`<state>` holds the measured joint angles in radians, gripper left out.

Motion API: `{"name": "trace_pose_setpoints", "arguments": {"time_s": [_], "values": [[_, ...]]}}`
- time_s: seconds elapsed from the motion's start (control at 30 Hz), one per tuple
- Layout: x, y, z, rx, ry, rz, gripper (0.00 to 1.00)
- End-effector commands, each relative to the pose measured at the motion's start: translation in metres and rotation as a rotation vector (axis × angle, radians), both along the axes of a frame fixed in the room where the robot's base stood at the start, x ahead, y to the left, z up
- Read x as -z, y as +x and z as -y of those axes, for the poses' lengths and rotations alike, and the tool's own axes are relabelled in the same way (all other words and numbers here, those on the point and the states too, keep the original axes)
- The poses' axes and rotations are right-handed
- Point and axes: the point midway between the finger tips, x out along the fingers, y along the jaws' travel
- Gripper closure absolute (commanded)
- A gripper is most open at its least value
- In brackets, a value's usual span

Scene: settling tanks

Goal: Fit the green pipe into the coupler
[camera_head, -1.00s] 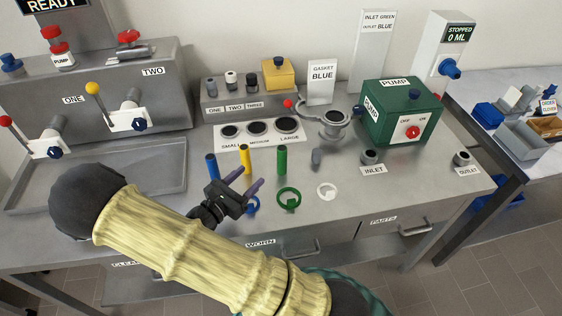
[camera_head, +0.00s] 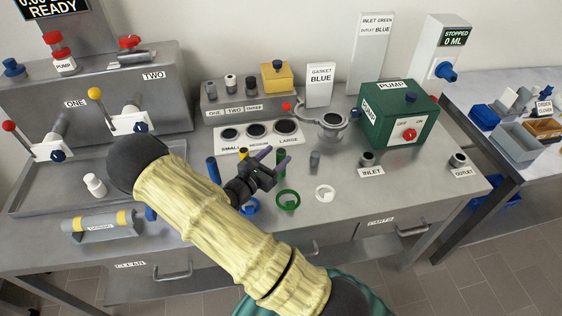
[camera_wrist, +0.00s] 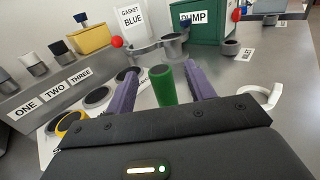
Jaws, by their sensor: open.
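The green pipe (camera_wrist: 163,86) stands upright on the bench, between my open fingers in the wrist view. My gripper (camera_wrist: 162,82) is open, its two purple fingers apart on either side of the pipe. In the head view my gripper (camera_head: 272,156) covers most of the pipe. Which part is the coupler is not certain. A grey cylinder with yellow bands (camera_head: 101,225) lies at the bench's front left, its label hard to read. Short round sockets stand at INLET (camera_head: 367,159) and OUTLET (camera_head: 458,160).
A blue pipe (camera_head: 213,170) and a partly hidden yellow pipe (camera_head: 244,153) stand left of my gripper. Green (camera_head: 287,200) and white (camera_head: 325,193) rings lie in front. A clamp-like metal fitting (camera_head: 333,121) and the green pump (camera_head: 398,115) stand behind.

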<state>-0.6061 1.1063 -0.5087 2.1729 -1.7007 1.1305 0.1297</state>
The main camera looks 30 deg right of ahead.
Motion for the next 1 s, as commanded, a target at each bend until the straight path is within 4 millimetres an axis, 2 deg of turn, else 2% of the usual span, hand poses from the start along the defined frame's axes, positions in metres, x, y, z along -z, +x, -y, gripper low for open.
{"name": "trace_pose_setpoints", "arguments": {"time_s": [0.37, 0.7, 1.0], "values": [[0.0, 0.002, 0.004, 0.001, 0.0, 0.0, 0.46], [0.005, 0.02, 0.045, 0.005, -0.001, 0.0, 0.46], [0.006, 0.023, 0.05, 0.004, -0.001, 0.0, 0.46]]}}
